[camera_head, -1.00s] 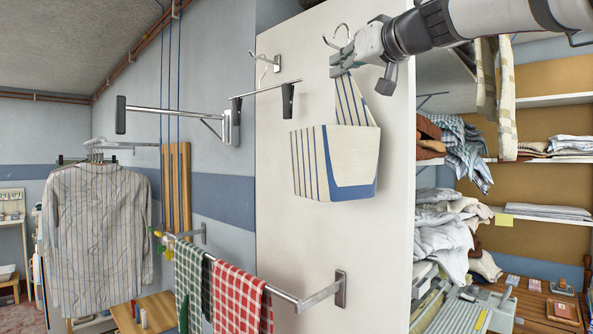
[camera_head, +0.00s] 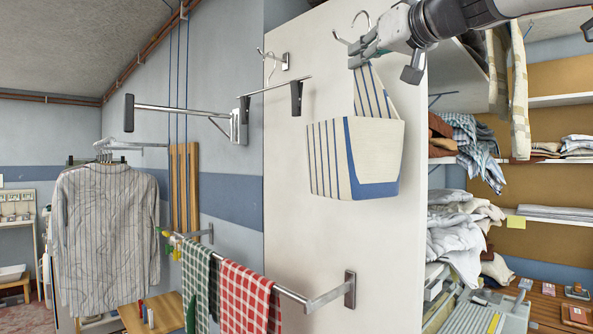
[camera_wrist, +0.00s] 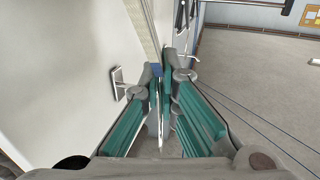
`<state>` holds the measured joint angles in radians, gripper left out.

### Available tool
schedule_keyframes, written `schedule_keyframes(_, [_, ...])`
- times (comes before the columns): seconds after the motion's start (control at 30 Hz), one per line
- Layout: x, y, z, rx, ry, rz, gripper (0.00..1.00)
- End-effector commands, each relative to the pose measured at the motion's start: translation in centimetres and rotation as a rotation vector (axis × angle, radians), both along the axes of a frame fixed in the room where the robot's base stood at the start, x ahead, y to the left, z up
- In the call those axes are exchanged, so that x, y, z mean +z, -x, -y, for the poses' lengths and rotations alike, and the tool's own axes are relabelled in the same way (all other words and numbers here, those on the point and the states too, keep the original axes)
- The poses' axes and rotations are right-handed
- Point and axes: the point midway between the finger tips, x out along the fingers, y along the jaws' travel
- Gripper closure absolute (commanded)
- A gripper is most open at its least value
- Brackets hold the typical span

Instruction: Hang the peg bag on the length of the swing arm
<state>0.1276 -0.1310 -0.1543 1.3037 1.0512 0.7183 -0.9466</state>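The peg bag (camera_head: 355,150) is cream with blue stripes and a blue-edged opening. It hangs below my gripper (camera_head: 362,55), which is shut on its top at the hanger, in front of the white panel. A metal hanger hook (camera_head: 361,19) rises above the fingers. In the wrist view my gripper's fingers (camera_wrist: 162,75) are closed together around the hanger's top. The swing arm (camera_head: 180,108) is a chrome bar with a black end, reaching left from a wall bracket (camera_head: 238,122). The bag is right of it and apart from it.
A clip hanger (camera_head: 275,85) hangs on a wall hook (camera_head: 284,61) between bag and swing arm. Another hook prong (camera_head: 341,38) shows beside my gripper. Below is a rail (camera_head: 290,294) with checked towels. A striped shirt (camera_head: 108,235) hangs at left. Shelves stand at right.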

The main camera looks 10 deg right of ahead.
Motion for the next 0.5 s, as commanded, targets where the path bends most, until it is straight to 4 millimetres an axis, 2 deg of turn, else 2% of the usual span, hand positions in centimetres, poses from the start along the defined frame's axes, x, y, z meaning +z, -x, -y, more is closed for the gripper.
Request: schedule_keyframes(0.5, [0.0,2.3,0.7,0.0,0.001,0.003,1.0])
